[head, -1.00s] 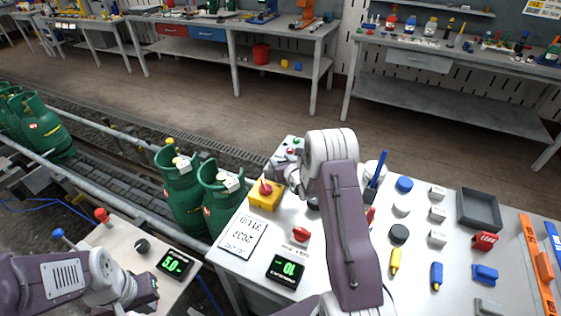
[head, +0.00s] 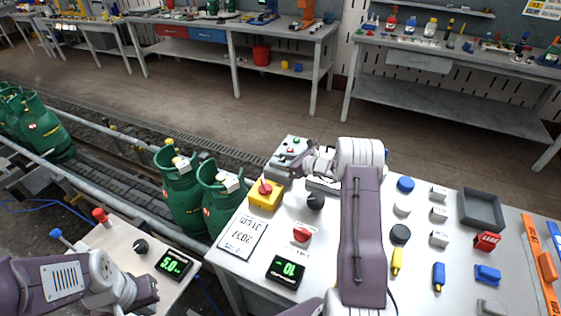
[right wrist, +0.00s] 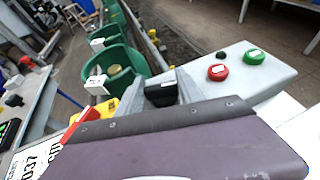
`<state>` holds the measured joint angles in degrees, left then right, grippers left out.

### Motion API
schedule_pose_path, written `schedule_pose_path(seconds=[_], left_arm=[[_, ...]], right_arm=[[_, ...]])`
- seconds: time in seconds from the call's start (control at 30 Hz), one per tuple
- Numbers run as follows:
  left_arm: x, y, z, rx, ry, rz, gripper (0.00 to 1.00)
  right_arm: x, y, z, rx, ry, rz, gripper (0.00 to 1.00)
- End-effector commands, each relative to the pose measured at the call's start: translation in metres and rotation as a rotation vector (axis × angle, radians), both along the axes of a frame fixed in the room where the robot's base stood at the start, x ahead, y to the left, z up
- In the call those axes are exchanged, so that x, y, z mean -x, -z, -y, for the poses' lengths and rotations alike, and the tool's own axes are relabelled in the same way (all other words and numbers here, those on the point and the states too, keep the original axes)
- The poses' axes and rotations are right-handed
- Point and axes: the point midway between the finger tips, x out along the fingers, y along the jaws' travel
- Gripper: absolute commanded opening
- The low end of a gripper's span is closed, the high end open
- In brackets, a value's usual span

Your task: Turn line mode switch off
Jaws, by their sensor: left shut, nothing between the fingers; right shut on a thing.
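The grey control box (head: 292,143) stands at the table's far left corner. In the right wrist view, the same box (right wrist: 258,75) shows a red button, a green button and a small black button. My right gripper (head: 281,166) is shut at the near end of this box, on what appears to be the line mode switch. The fingers mostly hide the switch in the head view. In the right wrist view a black block (right wrist: 160,93) shows at that end; my purple arm link covers the lower part. My left gripper (head: 148,292) is shut and empty, low at the left.
A yellow box with a red knob (head: 265,194), a black knob (head: 315,201) and a red switch (head: 302,234) stand close by. Green gas cylinders (head: 180,190) are on the conveyor to the left. Small parts and a grey tray (head: 481,209) fill the table's right.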

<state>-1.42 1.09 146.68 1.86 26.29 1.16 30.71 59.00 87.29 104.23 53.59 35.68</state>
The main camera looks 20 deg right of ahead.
Motion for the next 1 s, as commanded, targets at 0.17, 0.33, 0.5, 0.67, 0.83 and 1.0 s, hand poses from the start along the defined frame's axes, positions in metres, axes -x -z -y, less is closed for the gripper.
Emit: schedule_pose_path(seconds=[0.17,0.33,0.5,0.67,0.83,1.0], left_arm=[[0.0,0.0025,0.0001,0.0,0.0,0.0,0.0],[0.0,0.0054,0.0,0.0,0.0,0.0,0.0],[0.0,0.007,0.0,0.0,0.0,0.0,0.0],[0.0,0.0074,0.0,0.0,0.0,0.0,0.0],[0.0,0.0074,0.0,0.0,0.0,0.0,0.0],[0.0,0.0073,0.0,0.0,0.0,0.0,0.0]], right_arm=[[-0.0008,0.0007,0.0015,0.002,-0.111,0.002,0.03],[-0.0005,0.0009,0.0008,0.001,-0.19,0.002,0.03],[-0.0006,0.0,0.0002,0.001,-0.237,0.002,0.03],[-0.0003,-0.0002,-0.0003,0.0,-0.256,0.001,0.03],[-0.0003,-0.0006,-0.0005,0.0,-0.259,0.002,0.03],[-0.0004,-0.0007,-0.0005,0.0,-0.259,0.002,0.03]])
